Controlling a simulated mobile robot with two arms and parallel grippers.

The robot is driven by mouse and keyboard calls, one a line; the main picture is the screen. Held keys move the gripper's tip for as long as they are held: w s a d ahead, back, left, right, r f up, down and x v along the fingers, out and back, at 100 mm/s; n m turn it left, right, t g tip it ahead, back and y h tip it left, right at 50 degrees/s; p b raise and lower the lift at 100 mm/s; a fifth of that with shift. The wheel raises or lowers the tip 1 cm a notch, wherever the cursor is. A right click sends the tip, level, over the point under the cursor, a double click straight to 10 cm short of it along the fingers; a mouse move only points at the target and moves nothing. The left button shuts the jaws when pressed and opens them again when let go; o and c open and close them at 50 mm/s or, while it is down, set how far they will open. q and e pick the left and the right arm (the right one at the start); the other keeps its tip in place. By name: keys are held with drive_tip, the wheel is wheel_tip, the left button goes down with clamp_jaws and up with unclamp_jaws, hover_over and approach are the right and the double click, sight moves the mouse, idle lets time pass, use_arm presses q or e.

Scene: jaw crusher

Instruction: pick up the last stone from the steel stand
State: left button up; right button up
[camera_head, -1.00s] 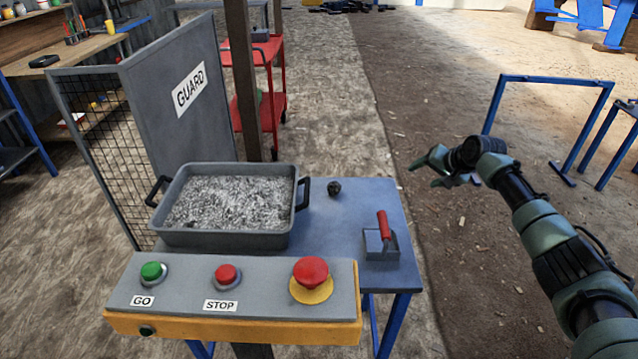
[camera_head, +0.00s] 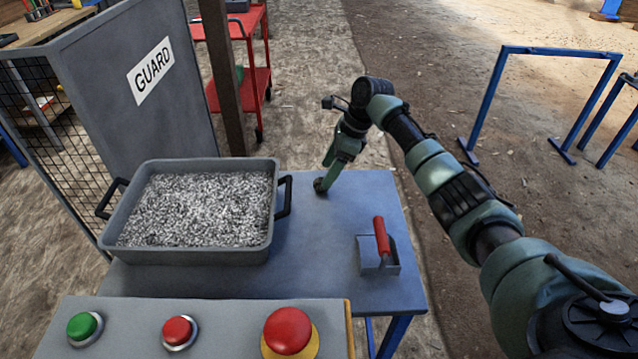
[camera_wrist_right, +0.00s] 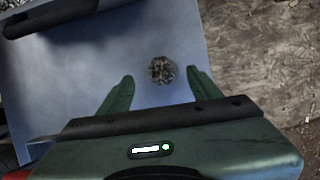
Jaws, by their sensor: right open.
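The stone (camera_head: 319,185) is small, dark and rough and lies on the blue-grey top of the steel stand (camera_head: 325,240), right of the tray. My right gripper (camera_head: 328,182) points down at the stone and partly hides it in the head view. In the right wrist view the stone (camera_wrist_right: 161,70) lies between and just beyond the two green fingertips of my gripper (camera_wrist_right: 160,80). The fingers are apart, with a gap to the stone on both sides. My left gripper is not in view.
A grey tray of crushed grit (camera_head: 262,240) stands left on the stand, its handle (camera_head: 284,197) near my gripper. A button panel (camera_head: 225,325) is in front, a guard panel (camera_head: 140,110) behind left.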

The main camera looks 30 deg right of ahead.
sight(321, 180)
drive_tip(key=x, duration=0.5)
drive_tip(key=shift+w, duration=0.1)
drive_tip(key=shift+r, duration=0.1)
clamp_jaws()
drive_tip(key=shift+r, duration=0.15)
